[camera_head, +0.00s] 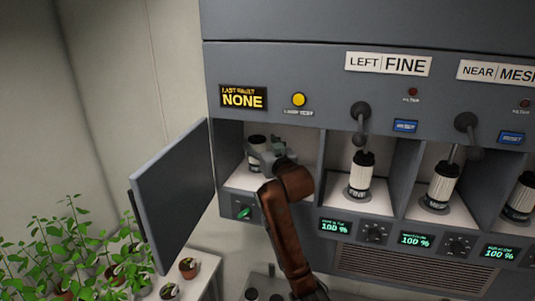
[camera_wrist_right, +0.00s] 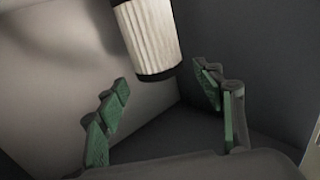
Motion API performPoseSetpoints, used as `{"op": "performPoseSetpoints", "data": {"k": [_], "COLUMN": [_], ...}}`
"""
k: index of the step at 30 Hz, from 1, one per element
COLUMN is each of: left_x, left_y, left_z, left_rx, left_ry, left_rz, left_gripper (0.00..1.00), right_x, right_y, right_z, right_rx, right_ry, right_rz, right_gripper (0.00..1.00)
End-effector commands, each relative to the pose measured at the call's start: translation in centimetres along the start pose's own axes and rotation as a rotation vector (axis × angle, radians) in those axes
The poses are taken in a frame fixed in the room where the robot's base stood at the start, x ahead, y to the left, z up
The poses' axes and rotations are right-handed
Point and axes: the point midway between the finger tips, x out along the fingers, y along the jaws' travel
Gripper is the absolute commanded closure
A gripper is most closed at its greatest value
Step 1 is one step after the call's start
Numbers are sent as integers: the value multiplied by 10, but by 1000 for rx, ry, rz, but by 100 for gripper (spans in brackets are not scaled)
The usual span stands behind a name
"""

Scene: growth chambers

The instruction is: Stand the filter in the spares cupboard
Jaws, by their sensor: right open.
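The spares cupboard (camera_head: 234,182) is the leftmost bay of the grey cabinet, with its door swung open to the left. A filter (camera_head: 254,157) with a pale body and dark top stands in it, looking upright, partly hidden by my right gripper (camera_head: 268,153). In the right wrist view the pleated white filter (camera_wrist_right: 150,35) with its black end band shows just beyond the open green-padded fingers of the gripper (camera_wrist_right: 163,88). The fingers are spread apart and a gap shows on both sides of the filter. My left gripper is not in view.
The open door (camera_head: 175,195) stands out to the left of the cupboard. Bays to the right hold a FINE filter (camera_head: 360,176), another filter (camera_head: 441,186) and a partly cut-off one (camera_head: 522,196). Potted plants (camera_head: 75,255) stand at lower left.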

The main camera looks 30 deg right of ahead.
Motion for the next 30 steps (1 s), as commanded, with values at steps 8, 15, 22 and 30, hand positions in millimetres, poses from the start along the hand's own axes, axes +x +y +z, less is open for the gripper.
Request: {"op": "performPoseSetpoints", "data": {"k": [8,15,22,30], "left_x": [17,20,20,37], "left_y": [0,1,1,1], "left_z": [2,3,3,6], "left_rx": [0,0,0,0], "left_ry": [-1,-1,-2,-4], "left_rz": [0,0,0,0], "left_gripper": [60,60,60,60], "right_x": [-57,-78,-80,-82], "right_y": [0,0,0,-20], "right_z": [1,0,0,21], "right_rx": [-1,-1,0,-10], "right_ry": [3,2,1,3], "right_rz": [0,0,0,4], "right_gripper": [38,38,38,38]}}
